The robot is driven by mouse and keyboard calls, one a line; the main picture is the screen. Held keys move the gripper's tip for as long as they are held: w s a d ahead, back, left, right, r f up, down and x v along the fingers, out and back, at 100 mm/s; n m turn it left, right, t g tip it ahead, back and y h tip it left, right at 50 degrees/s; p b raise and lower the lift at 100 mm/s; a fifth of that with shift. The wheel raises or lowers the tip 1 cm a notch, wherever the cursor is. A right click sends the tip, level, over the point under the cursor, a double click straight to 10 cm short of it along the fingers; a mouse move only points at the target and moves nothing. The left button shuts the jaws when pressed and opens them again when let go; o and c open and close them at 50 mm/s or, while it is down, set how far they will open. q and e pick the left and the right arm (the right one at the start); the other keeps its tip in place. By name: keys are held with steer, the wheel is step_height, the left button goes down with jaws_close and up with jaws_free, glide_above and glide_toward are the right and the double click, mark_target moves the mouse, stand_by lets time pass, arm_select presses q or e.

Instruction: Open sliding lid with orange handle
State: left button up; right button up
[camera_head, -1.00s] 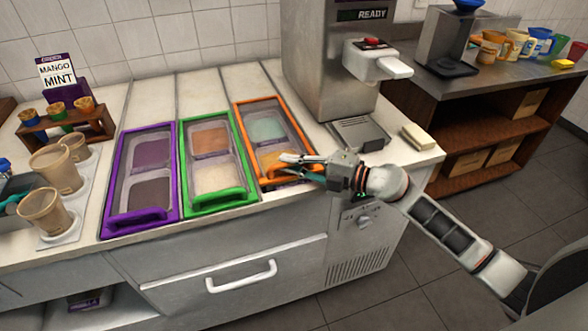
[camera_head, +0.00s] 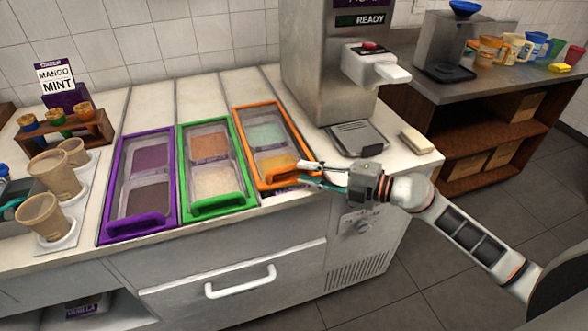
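The orange-framed sliding lid (camera_head: 249,148) lies over the right-hand topping compartment on the counter, with clear panes over pale green and orange-yellow contents. It looks closed. Its orange handle (camera_head: 276,179) is at the front end, partly hidden by my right gripper. My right gripper (camera_head: 304,174) comes in from the right, with its fingertips at the front right corner of the orange lid. Its fingers look parted, with nothing clearly held. Whether they touch the handle cannot be told. My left gripper is not in view.
Green-framed (camera_head: 184,165) and purple-framed (camera_head: 117,180) lids lie to the left. A dispensing machine (camera_head: 325,65) with a drip tray (camera_head: 357,139) stands behind my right gripper. A pale block (camera_head: 417,141) lies on the counter's right. Cups (camera_head: 50,216) stand at the left.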

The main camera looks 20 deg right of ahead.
steer(key=f+v, duration=0.1)
steer(key=v, duration=0.5)
steer(key=shift+s+d+r, duration=0.15)
steer(key=shift+d+r, duration=0.1)
steer(key=shift+r, duration=0.3)
